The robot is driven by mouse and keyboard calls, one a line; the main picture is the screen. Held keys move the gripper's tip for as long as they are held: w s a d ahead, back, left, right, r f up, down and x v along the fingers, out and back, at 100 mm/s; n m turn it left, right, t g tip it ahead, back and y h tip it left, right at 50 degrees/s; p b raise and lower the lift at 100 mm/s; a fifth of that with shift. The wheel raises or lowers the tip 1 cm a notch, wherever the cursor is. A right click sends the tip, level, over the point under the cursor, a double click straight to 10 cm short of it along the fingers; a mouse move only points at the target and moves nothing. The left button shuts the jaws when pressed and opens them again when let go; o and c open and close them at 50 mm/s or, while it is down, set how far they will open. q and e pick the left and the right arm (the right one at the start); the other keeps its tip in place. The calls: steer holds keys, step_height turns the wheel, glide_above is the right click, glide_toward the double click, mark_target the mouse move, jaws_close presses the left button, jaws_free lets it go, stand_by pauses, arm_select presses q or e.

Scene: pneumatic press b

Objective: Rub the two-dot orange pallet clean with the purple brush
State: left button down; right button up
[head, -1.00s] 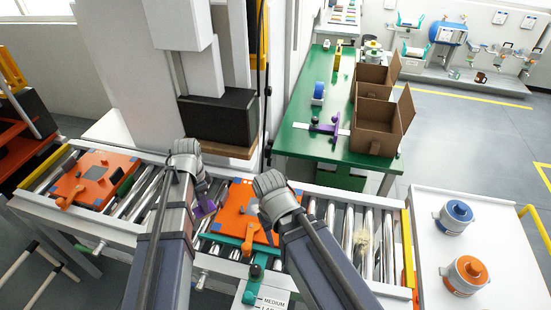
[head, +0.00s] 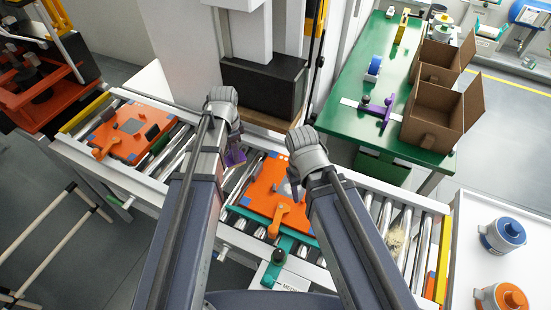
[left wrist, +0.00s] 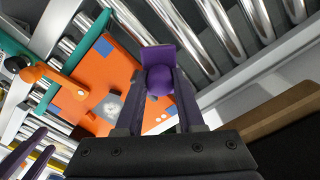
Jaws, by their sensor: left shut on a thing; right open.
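The purple brush (head: 235,157) is in my left gripper (head: 233,150), above the left edge of the middle orange pallet (head: 262,191). In the left wrist view, my left gripper (left wrist: 158,90) is shut on the brush's round purple knob (left wrist: 159,80); its flat purple block lies behind. The middle pallet (left wrist: 125,65) has blue squares, a grey smudged patch (left wrist: 111,108) and an orange handle. A second orange pallet (head: 130,129) lies further left.
Both pallets lie on a roller conveyor (head: 170,150). A teal bar (head: 290,240) with a dark knob runs along the middle pallet's front. A black block (head: 262,88) of the press stands behind. A green table (head: 350,130) holds open cardboard boxes (head: 432,112). Rollers right of the middle pallet carry a pale tuft (head: 397,242).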

arm_select(q)
steer(key=r+m+p, duration=0.1)
steer(key=m, duration=0.1)
glide_above(284, 185)
arm_select(e)
steer(key=r, duration=0.1)
arm_select(q)
steer(key=shift+w+a+f+b, duration=0.1)
steer(key=shift+w+f+b, duration=0.05)
steer(key=shift+f+b, duration=2.8)
arm_select(e)
glide_above(301, 214)
steer(key=shift+f, duration=2.9)
arm_select(q)
steer(key=shift+f, duration=0.2)
arm_select(e)
steer(key=shift+f, duration=0.25)
steer(key=shift+r, duration=0.1)
